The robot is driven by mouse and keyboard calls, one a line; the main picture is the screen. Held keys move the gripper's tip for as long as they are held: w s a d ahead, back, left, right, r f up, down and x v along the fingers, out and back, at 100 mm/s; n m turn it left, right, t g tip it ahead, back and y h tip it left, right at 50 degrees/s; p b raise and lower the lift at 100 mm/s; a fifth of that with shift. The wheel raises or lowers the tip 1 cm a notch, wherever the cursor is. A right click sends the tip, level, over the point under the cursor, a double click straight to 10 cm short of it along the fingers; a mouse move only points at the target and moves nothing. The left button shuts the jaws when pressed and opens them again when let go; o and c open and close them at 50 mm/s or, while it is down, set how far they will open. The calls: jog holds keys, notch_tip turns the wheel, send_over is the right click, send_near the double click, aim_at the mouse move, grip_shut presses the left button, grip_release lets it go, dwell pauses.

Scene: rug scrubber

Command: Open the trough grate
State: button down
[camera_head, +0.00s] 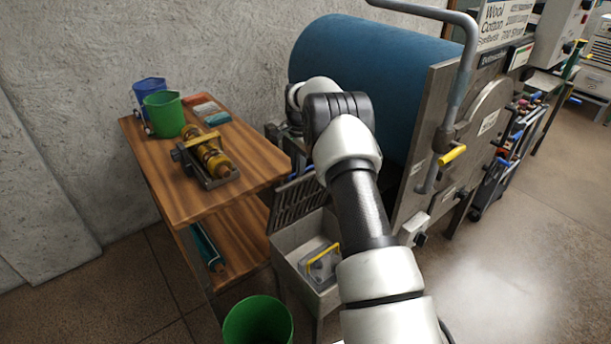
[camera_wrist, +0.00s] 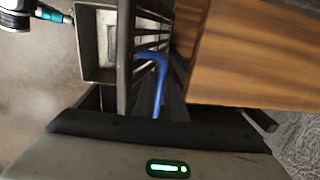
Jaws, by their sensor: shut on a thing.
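The trough grate (camera_head: 299,197) is a dark slatted panel, raised and tilted at the back edge of the grey trough (camera_head: 290,243) in the head view. In the wrist view the grate (camera_wrist: 125,55) stands edge-on between the open trough (camera_wrist: 82,45) and a wooden table. A blue handle (camera_wrist: 160,72) on the grate runs down between my jaws. My gripper (camera_wrist: 160,108) is shut on this handle; the fingertips are partly hidden. In the head view my arm hides part of the grate and trough.
The wooden table (camera_head: 235,170) stands close to the grate on the left, with a brass-coloured device (camera_head: 208,157) and buckets on it. A green bucket (camera_head: 258,322) stands before the trough. The blue drum (camera_head: 372,65) and grey machine panel (camera_head: 425,135) are to the right.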

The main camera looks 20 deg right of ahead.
jog(key=shift+w+a+f+p, duration=0.2)
jog(key=shift+w+a, duration=0.15)
jog(key=shift+w, duration=0.25)
jog(key=shift+w+a+f+p, duration=0.2)
jog(key=shift+w+a, duration=0.15)
jog(key=shift+w, duration=0.2)
jog(key=c, duration=1.8)
grip_release()
jog(key=shift+w, duration=0.15)
jog(key=r+p, duration=0.1)
jog(key=r, duration=0.5)
jog(key=r+p, duration=0.1)
jog(key=r, duration=0.4)
jog(key=s+r+p, duration=0.1)
jog(key=r, duration=0.5)
jog(key=shift+d+r, duration=0.25)
jog(key=shift+r, duration=0.1)
jog(key=shift+w, duration=0.1)
